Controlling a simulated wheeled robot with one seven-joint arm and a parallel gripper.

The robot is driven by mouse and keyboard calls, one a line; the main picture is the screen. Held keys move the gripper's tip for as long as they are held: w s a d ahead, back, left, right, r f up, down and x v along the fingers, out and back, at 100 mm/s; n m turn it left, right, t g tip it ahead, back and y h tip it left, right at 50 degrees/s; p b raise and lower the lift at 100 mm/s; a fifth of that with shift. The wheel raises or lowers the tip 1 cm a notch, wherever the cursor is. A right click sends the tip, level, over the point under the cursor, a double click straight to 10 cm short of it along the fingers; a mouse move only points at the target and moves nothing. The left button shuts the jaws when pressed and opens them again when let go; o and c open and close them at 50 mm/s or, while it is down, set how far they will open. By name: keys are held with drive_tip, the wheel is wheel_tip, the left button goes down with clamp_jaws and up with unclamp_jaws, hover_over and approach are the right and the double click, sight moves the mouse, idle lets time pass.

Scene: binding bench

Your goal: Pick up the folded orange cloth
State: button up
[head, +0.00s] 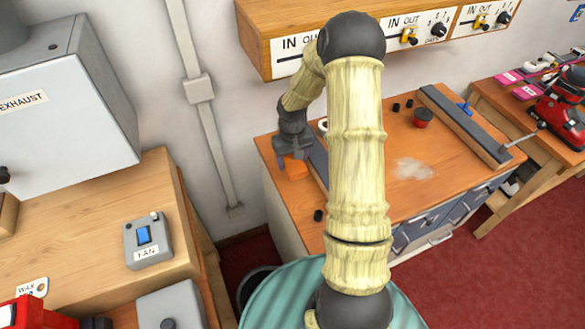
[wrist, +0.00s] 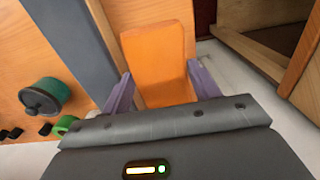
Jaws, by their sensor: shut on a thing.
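The folded orange cloth (wrist: 158,62) is between the two purple fingers of my gripper (wrist: 160,92) in the wrist view. The fingers are shut on its sides. In the head view the cloth (head: 293,169) shows as a small orange patch just under my gripper (head: 293,155), at the left end of the orange-topped bench (head: 440,140). I cannot tell whether the cloth touches the bench top. My arm hides part of the bench behind it.
On the bench stand a red pot (head: 423,118) and a long dark rail (head: 464,122). A wall cabinet (head: 262,35) hangs above.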

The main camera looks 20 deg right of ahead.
drive_tip(key=shift+r, duration=0.65)
drive_tip(key=a+b, duration=0.5)
drive_tip(key=a, duration=1.4)
drive_tip(key=shift+a+b, duration=0.3)
drive_tip(key=shift+w+f, duration=0.1)
drive_tip(key=shift+o, duration=0.7)
drive_tip(key=shift+c, duration=0.3)
drive_tip(key=shift+f, duration=0.1)
